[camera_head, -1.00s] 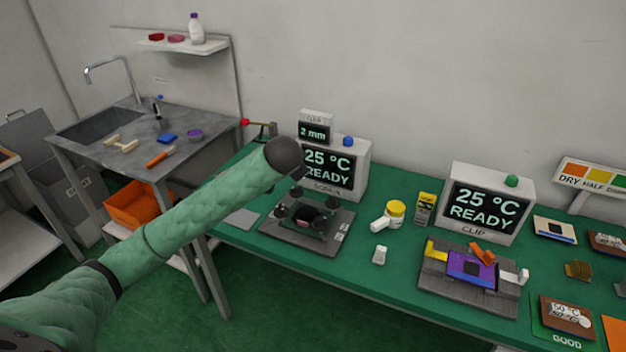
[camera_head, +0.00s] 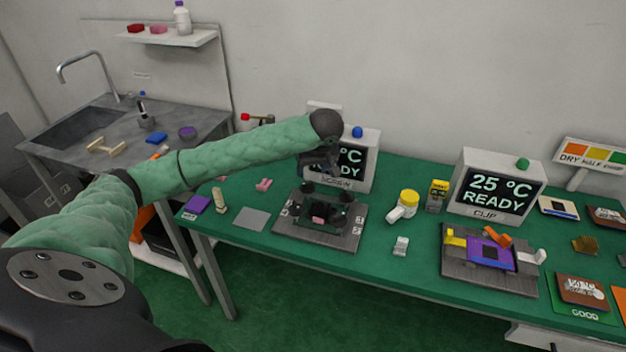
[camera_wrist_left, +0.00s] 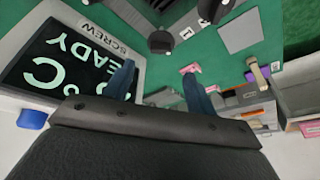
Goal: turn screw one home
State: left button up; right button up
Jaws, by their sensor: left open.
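The screw fixture (camera_head: 352,238) is a dark grey plate on the green bench, with several black screw knobs standing around a dark central block. A pink piece (camera_head: 319,219) shows in its middle. My left gripper (camera_head: 318,166) is above the back of the fixture, in front of the SCREW display box (camera_head: 366,146). In the left wrist view my gripper (camera_wrist_left: 158,69) has its two blue fingers apart with nothing between them. One black knob (camera_wrist_left: 160,42) lies just beyond the fingertips, near a label reading 1 (camera_wrist_left: 185,32). My right gripper is out of view.
A grey square (camera_head: 252,219), a small pink item (camera_head: 264,184) and a purple block (camera_head: 197,204) lie left of the fixture. The display box is close to the gripper.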

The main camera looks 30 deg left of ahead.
aim_at(308, 183)
pick_arm(q)
jog(key=shift+w+a+f+n+p, duration=0.25)
jog(key=shift+a+f+n+p, duration=0.15)
jog(key=shift+f, duration=0.8)
jog(key=shift+w+a+f+n+p, duration=0.25)
jog(key=shift+a+f+n+p, duration=0.15)
jog(key=shift+f, duration=0.75)
jog(key=shift+w+a+f+n+p, duration=0.3)
jog(key=shift+a+f+p, duration=0.1)
jog(key=shift+f, duration=0.8)
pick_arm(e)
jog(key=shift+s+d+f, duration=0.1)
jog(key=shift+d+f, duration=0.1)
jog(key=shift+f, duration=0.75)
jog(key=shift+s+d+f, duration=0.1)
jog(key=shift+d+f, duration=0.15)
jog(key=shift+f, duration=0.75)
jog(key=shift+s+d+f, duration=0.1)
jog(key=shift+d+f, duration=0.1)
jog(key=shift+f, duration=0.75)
pick_arm(q)
jog(key=c, duration=1)
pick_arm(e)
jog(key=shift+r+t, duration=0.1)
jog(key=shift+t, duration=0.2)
